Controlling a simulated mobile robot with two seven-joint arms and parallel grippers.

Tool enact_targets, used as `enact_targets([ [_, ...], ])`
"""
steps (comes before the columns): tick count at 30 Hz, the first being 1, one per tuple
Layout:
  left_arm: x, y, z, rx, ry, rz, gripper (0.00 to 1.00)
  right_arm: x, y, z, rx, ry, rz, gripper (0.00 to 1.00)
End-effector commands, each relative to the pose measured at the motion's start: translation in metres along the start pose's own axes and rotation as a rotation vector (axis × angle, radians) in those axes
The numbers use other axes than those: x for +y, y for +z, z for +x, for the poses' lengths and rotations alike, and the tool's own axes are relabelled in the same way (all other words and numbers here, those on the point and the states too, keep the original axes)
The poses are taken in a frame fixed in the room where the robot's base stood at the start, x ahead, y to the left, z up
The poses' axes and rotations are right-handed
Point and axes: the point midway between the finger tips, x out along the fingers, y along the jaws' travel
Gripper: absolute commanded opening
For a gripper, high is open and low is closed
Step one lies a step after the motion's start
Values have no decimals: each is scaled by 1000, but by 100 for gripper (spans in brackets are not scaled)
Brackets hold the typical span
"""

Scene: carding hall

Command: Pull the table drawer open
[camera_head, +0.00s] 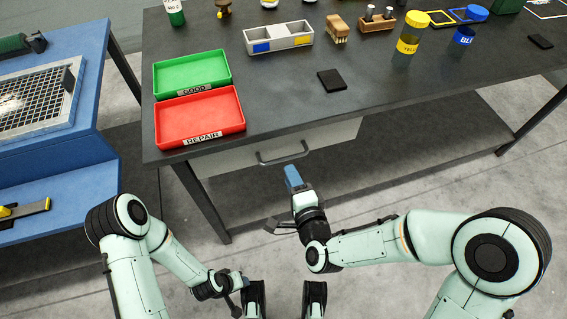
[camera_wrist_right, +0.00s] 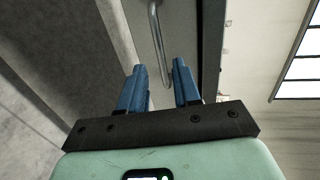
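The table drawer (camera_head: 335,134) has a pale front under the near edge of the dark table and looks shut. Its grey bar handle (camera_head: 283,157) is on the front; the handle also shows in the right wrist view (camera_wrist_right: 157,42), just beyond the fingertips and roughly in line with the gap between them. My right gripper (camera_head: 291,172) is just in front of and below the handle. Its two blue fingers stand apart and empty in the right wrist view (camera_wrist_right: 158,72). My left gripper (camera_head: 240,281) is low near my base, away from the drawer; its fingers do not show clearly.
On the table (camera_head: 285,103) are a green tray (camera_head: 193,62), a red tray (camera_head: 200,112), a grey divided box (camera_head: 279,47), a black pad (camera_head: 332,80) and a yellow-lidded container (camera_head: 406,46). A blue stand (camera_head: 88,105) is at the left. A lower shelf lies beneath the table.

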Motion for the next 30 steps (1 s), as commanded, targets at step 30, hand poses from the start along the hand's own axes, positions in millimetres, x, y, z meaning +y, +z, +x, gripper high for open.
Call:
enact_targets([
  [30, -2, -9, 4, 26, -2, -2, 43, -1, 0, 76, 1, 1, 0, 0],
])
